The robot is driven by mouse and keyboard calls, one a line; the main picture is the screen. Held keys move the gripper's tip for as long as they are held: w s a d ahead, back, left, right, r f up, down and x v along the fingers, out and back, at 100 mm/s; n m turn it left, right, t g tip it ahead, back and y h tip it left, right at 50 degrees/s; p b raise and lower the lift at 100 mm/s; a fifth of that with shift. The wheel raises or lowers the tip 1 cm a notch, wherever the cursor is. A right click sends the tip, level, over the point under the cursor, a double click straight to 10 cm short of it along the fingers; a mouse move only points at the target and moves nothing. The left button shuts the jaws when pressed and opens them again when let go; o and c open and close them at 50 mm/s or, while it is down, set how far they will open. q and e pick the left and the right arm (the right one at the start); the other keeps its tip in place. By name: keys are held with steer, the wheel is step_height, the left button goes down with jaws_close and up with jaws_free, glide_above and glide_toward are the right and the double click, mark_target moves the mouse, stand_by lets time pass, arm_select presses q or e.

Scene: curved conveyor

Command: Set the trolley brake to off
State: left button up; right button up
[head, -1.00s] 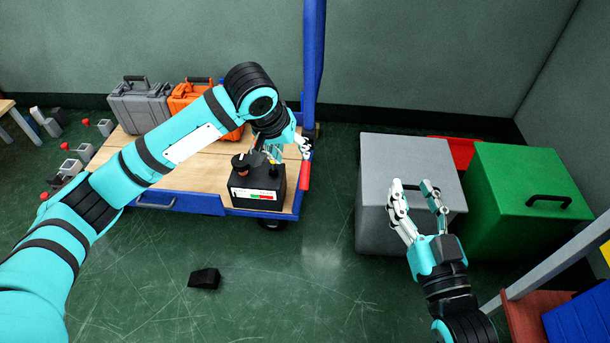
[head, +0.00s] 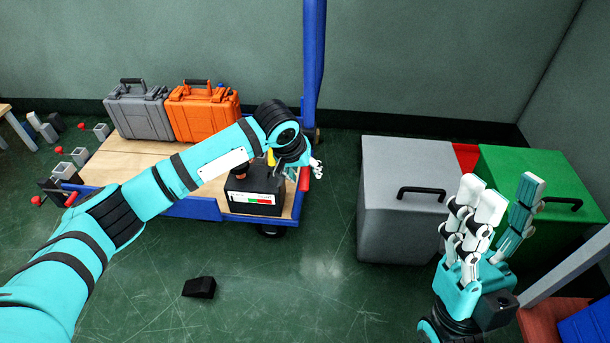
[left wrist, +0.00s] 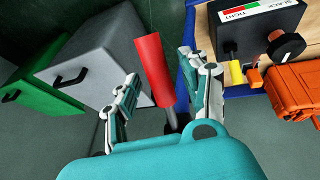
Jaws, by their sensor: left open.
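The trolley (head: 200,212) has a wooden deck and a blue frame. A red handle (head: 304,180) sits at its right end, partly hidden by my left gripper (head: 312,170). In the left wrist view the red handle (left wrist: 152,70) lies between the two spread fingers of my left gripper (left wrist: 158,72), which is open around it. I cannot tell whether a finger touches it. I cannot read the brake's setting. My right gripper (head: 507,195) is open and empty in front of the grey and green boxes.
On the trolley stand a black box (head: 240,198) with a knob and green-red scale, a grey case (head: 140,113) and an orange case (head: 203,113). A grey box (head: 400,220) and a green box (head: 560,195) stand right. A black wedge (head: 199,287) lies on the floor.

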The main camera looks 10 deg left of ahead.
arm_select(q)
steer(key=shift+w+f, duration=0.15)
steer(key=shift+f, duration=0.2)
jaws_close()
stand_by(0.4)
